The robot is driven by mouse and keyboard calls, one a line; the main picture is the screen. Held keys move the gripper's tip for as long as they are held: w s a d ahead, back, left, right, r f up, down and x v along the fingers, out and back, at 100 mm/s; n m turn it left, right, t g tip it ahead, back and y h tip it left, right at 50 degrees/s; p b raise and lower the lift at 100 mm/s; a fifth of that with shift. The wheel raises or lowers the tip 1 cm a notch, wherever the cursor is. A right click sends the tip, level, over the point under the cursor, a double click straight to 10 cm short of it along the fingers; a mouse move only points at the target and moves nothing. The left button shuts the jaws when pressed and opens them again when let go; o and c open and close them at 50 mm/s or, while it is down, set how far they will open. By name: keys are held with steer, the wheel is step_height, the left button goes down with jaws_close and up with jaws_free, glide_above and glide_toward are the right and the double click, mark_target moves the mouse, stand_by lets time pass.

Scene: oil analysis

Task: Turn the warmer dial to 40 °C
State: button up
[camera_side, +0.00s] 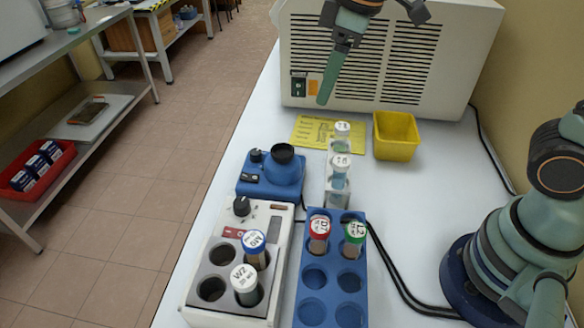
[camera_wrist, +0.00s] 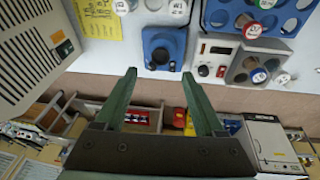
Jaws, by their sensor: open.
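The warmer (camera_side: 193,303) is a white block with round wells at the front centre in the side view. A blue-capped vial (camera_side: 253,241) and a white-capped vial (camera_side: 244,277) stand in the wells. My gripper (camera_side: 326,95) is raised at the back, in front of the large vented machine, apart from the dial. It is open and empty in the wrist view (camera_wrist: 159,74).
A blue mixer (camera_side: 262,188) with a black cup stands just behind the warmer. A blue rack (camera_side: 326,217) with red- and green-capped vials is to its right. Clear vials (camera_side: 340,166), a yellow tray (camera_side: 396,137) and a yellow sheet (camera_side: 310,130) lie farther back.

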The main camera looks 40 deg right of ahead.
steer(key=w+a+f+n+g, duration=0.25)
steer(key=a+n, duration=0.25)
steer(key=a, duration=0.4)
steer(key=n, duration=0.5)
glide_toward(241, 203)
steer(key=shift+h, duration=0.4)
steer(key=f, duration=0.9)
steer(key=shift+w+a, duration=0.15)
steer(key=shift+a, duration=0.2)
jaws_close()
